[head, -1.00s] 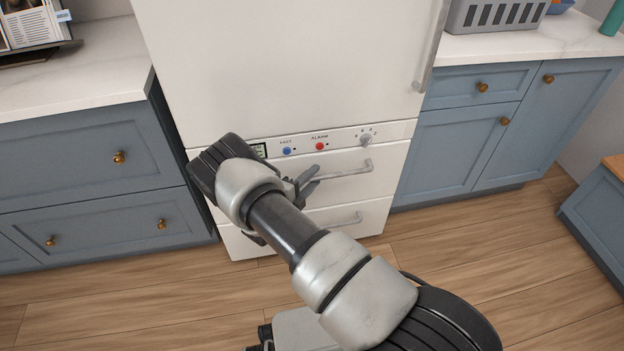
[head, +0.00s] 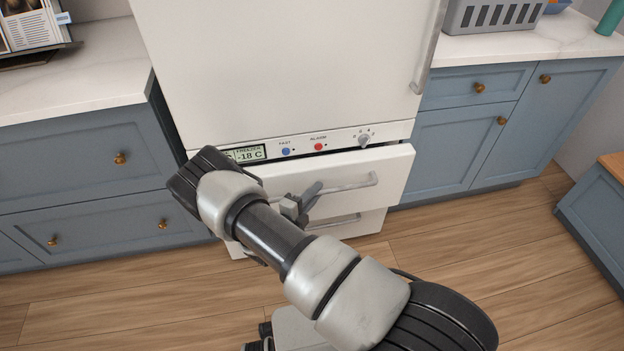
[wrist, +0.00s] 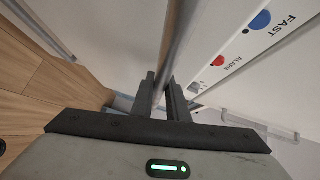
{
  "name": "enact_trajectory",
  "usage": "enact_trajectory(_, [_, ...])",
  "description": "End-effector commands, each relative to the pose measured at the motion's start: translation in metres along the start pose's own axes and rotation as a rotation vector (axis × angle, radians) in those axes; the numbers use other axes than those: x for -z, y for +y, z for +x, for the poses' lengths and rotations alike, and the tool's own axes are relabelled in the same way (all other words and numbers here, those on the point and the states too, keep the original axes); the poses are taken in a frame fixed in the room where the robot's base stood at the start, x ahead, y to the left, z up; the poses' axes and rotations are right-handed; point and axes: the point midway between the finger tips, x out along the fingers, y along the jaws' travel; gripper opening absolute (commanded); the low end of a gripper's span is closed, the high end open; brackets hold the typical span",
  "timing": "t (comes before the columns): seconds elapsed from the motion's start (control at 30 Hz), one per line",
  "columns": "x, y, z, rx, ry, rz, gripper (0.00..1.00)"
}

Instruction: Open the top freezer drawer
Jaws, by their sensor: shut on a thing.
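The top freezer drawer (head: 390,175) is a white front below the control strip of the white fridge-freezer. It stands a little out from the cabinet, with a dark gap along its top edge. Its grey bar handle (head: 352,184) runs across the front. My gripper (head: 314,196) is at the left part of this handle, partly hidden by my arm. In the wrist view, my gripper's fingers (wrist: 162,98) are shut around the handle bar (wrist: 178,45). The inside of the drawer does not show.
The control strip (head: 300,145) has a blue button, a red button, a knob and a display. A lower drawer (head: 370,222) with its own handle sits below. Blue cabinets (head: 95,160) flank the fridge-freezer on both sides. Wooden floor (head: 480,240) in front is clear.

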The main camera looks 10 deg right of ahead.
Motion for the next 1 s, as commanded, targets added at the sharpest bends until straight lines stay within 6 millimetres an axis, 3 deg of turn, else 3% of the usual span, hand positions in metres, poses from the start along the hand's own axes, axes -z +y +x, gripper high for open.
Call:
enact_trajectory(0.6, [0.119, 0.033, -0.120, 0.001, -0.006, -0.006, 0.00])
enact_trajectory(1.0, [0.169, 0.047, -0.170, 0.001, -0.003, -0.002, 0.00])
